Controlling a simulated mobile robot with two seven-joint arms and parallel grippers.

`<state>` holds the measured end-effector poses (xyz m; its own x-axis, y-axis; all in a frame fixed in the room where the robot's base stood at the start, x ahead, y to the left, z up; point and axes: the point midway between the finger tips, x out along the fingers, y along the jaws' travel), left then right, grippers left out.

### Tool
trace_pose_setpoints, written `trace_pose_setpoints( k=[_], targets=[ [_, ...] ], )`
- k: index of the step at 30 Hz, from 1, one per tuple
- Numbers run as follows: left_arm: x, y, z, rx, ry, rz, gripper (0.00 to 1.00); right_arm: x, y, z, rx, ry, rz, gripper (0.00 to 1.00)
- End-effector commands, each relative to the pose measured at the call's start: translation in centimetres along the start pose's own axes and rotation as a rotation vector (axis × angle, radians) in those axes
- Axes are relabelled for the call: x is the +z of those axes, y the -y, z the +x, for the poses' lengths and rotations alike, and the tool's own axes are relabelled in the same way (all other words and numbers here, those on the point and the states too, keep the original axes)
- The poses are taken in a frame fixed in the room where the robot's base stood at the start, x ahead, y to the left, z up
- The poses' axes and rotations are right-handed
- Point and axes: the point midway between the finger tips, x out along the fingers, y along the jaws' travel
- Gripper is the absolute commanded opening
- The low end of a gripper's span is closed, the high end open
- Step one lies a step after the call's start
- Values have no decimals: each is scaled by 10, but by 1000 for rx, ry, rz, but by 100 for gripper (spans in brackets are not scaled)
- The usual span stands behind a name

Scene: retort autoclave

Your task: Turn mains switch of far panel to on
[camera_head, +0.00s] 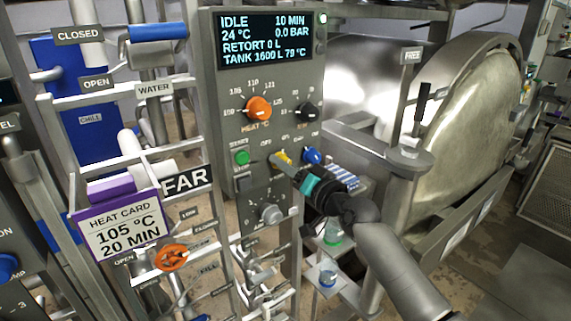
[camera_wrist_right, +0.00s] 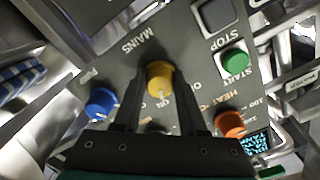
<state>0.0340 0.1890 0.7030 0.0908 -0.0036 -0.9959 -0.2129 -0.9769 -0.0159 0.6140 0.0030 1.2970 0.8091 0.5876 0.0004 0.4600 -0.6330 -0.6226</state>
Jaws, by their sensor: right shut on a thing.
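The far panel (camera_head: 230,200) stands upright in the middle of the head view, beside a "FAR" sign. Its mains switch is a yellow knob (camera_head: 281,157), mostly hidden behind my right gripper (camera_head: 287,168). In the wrist view the yellow knob (camera_wrist_right: 160,77) sits under the "MAINS" label, between the two dark fingers of my right gripper (camera_wrist_right: 157,98). The fingers are shut on the knob from both sides. A pale mark shows on the knob's lower part in the wrist view; the position lettering is too partly hidden to read surely. My left gripper is out of view.
Close to the yellow knob are a blue knob (camera_head: 312,156), a green start button (camera_head: 242,158), a grey knob (camera_head: 270,213) and an orange heat knob (camera_head: 258,108). The panel's display (camera_head: 265,41) reads IDLE. A large metal retort door (camera_head: 470,130) stands at right.

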Motion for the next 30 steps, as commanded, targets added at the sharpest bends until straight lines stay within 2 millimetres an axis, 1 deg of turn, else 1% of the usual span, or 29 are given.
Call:
trace_pose_setpoints(
  k=[3,9,24,25,30],
  targets=[
    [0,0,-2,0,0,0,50,0,0,0,0,2,58,0],
    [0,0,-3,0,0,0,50,1,0,0,1,2,112,0],
    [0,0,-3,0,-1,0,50,1,0,0,1,2,133,0],
    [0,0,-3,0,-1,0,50,1,0,0,1,2,133,42],
    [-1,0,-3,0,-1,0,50,1,0,0,1,2,131,61]
  ],
)
